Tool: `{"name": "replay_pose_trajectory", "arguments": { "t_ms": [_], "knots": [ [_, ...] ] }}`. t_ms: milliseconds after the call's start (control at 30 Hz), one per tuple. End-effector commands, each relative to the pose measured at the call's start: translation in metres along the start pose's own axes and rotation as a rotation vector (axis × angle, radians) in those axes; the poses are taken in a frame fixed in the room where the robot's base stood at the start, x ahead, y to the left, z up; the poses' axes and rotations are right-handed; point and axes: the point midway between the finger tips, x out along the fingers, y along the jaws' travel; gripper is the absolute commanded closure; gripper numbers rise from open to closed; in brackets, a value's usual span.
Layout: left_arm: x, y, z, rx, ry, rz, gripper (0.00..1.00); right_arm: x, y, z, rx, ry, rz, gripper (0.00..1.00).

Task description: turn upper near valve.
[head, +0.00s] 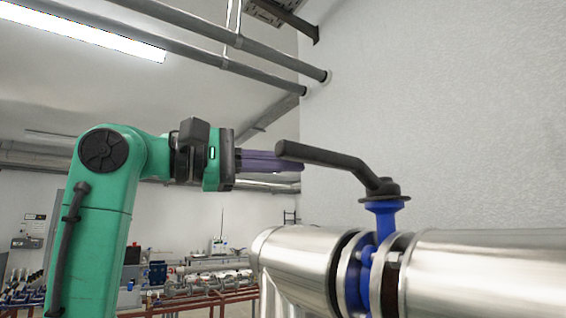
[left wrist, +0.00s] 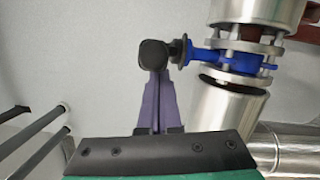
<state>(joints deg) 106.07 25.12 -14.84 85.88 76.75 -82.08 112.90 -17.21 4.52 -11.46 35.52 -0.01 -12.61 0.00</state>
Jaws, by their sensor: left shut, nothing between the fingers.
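The valve has a black lever handle (head: 335,160) on a blue stem (head: 383,222), set in a large silver pipe. The handle runs left from the stem and tilts upward to its free end. My left gripper (head: 298,162) comes in from the left with purple fingers shut and empty. Its fingertips are at the free end of the handle in the head view, partly behind it. In the left wrist view the handle's end (left wrist: 154,54) covers the tips of the fingers (left wrist: 157,100). I cannot tell whether they touch. My right gripper is not in view.
The silver pipe (head: 490,270) runs across the lower right with flanges around the blue valve body. A white wall (head: 440,80) stands behind it. Grey pipes (head: 200,30) cross overhead. Other equipment on red frames (head: 205,280) stands far back at lower left.

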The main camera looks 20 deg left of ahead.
Motion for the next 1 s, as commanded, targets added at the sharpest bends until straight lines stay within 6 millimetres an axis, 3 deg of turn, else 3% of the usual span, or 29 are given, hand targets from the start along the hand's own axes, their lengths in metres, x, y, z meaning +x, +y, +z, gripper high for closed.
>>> {"name": "replay_pose_trajectory", "arguments": {
  "t_ms": [1000],
  "knots": [
    [0.007,-0.009,0.038,0.012,0.119,0.022,1.00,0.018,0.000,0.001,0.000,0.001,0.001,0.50]
  ]
}}
